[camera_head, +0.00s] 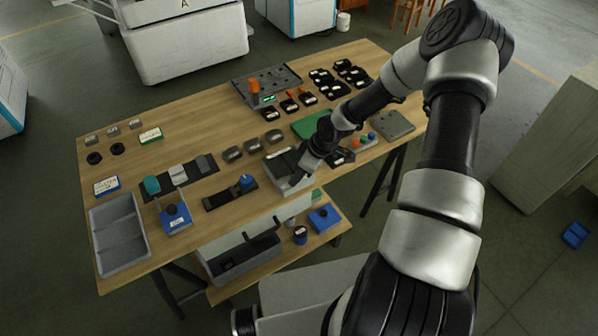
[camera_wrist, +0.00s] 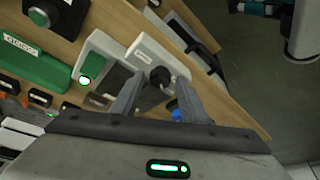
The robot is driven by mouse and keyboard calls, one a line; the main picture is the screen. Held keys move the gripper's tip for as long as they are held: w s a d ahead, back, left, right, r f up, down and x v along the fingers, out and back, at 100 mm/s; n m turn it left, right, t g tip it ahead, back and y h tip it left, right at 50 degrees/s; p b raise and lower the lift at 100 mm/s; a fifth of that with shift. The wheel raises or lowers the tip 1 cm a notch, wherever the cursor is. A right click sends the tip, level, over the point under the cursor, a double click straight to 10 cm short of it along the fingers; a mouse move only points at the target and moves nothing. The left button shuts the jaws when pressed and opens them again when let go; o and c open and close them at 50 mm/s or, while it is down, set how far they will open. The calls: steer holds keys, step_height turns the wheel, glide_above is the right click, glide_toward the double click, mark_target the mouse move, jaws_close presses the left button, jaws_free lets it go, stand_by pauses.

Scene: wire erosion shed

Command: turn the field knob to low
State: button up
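A black round knob (camera_wrist: 161,77) stands on a pale box (camera_wrist: 145,48) in the wrist view, with a small label beside it that I cannot read. I cannot tell from the lettering whether it is the field knob, nor its setting. My gripper (camera_wrist: 160,88) is open, pointing at this box. Its two grey fingers show on either side of the knob, apart from each other; I cannot tell whether they touch it. In the head view my gripper (camera_head: 297,181) is low over a grey box (camera_head: 277,166) at the table's front edge, and my arm hides the knob.
A green-buttoned box (camera_wrist: 92,65) stands close beside the pale box. On the wooden table (camera_head: 215,112), a dark slider unit with a blue knob (camera_head: 244,180) lies left of my gripper. A grey tray (camera_head: 119,234) stands at the left end. A green board (camera_head: 311,123) lies behind.

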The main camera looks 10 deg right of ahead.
steer(key=shift+r, duration=0.1)
steer(key=p+v, duration=0.1)
steer(key=v, duration=1.6)
steer(key=shift+p, duration=0.35)
steer(key=shift+d, duration=0.15)
